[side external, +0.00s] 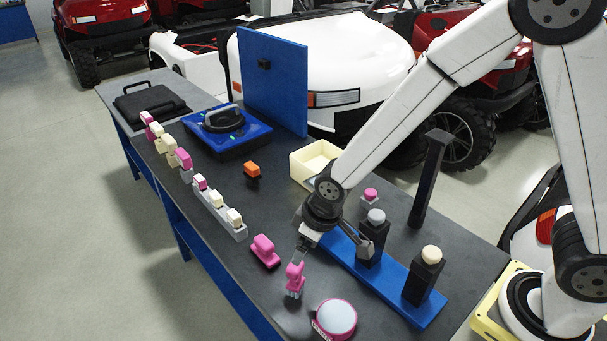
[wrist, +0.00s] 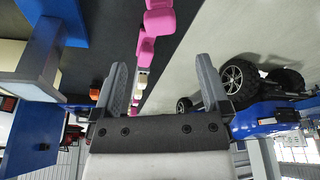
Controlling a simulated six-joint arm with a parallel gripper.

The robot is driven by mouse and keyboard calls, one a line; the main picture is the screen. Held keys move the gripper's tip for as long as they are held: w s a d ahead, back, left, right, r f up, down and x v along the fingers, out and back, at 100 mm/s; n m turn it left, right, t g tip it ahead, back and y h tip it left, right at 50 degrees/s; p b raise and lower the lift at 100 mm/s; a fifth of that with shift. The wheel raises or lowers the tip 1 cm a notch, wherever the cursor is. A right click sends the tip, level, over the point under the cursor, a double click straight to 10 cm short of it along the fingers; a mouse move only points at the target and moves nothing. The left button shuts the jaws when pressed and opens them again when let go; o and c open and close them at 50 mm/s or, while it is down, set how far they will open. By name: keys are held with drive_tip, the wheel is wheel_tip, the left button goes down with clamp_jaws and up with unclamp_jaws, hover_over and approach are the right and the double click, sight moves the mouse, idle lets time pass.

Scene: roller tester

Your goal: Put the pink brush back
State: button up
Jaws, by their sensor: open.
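The pink brush (side external: 295,272) stands on the dark bench near its front edge, with pale bristles at its bottom. Another pink piece (side external: 265,251) lies on the bench left of the brush.
A round pink-rimmed object (side external: 336,319) is close to the brush. A blue board (side external: 385,292) with black posts stands to the right. A grey row of holders (side external: 213,207) with cream and pink pieces runs along the left edge. A cream bin (side external: 312,163) and orange piece (side external: 252,169) are behind.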

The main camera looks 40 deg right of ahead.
drive_tip(key=shift+r, duration=0.15)
idle(0.5)
drive_tip(key=s+d+r+m, duration=0.2)
drive_tip(key=s+d, duration=0.2)
drive_tip(key=d, duration=0.3)
drive_tip(key=s+d+r+m+h, duration=0.1)
drive_tip(key=s+d+r+m, duration=0.1)
drive_tip(key=s+d, duration=0.3)
drive_tip(key=d, duration=0.3)
drive_tip(key=shift+s+r, duration=0.15)
drive_tip(key=shift+r, duration=0.25)
idle(0.4)
